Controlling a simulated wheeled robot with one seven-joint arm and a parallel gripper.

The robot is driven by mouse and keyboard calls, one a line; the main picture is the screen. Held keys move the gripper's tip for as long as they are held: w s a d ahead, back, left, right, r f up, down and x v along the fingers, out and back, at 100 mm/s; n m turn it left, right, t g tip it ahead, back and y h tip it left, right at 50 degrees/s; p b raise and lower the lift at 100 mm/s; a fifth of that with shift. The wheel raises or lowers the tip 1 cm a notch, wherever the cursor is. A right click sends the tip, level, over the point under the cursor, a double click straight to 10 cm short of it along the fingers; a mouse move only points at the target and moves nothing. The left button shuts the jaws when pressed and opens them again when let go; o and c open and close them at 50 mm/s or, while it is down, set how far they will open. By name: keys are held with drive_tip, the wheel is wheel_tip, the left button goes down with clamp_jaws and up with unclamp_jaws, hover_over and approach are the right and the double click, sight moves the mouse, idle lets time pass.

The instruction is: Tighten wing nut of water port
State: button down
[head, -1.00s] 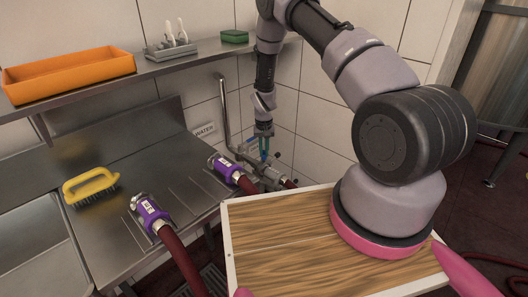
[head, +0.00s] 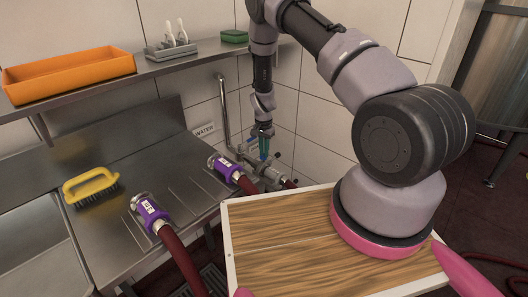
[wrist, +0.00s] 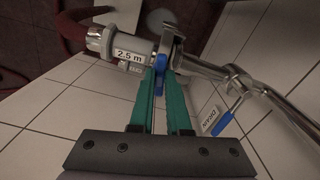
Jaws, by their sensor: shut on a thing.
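The water port (head: 268,174) is a metal fitting low on the tiled wall, beside the "WATER" sign (head: 204,130). My gripper (head: 264,156) points down at it from above. In the wrist view, my teal fingers (wrist: 161,74) are closed around a small blue wing nut (wrist: 160,64) on the port's clamp. The fingertips partly hide the wing nut. A metal hose coupling (wrist: 97,39) labelled "2.5 m" sits against the left side of the clamp. A metal pipe (wrist: 205,70) leads off to the right.
A blue drain lever (wrist: 224,122) with a "DRAIN" label is close right of my fingers. Two hoses with purple collars (head: 224,167) (head: 150,211) lie on the steel counter (head: 120,165), with a yellow brush (head: 90,186). A shelf (head: 165,69) runs above.

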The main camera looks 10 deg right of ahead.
idle(0.3)
drive_tip(key=c, duration=0.9)
unclamp_jaws()
drive_tip(key=shift+r, duration=0.15)
wheel_tip(320, 180, up, 11)
drive_tip(key=shift+f, duration=0.2)
drive_tip(key=shift+s, duration=0.15)
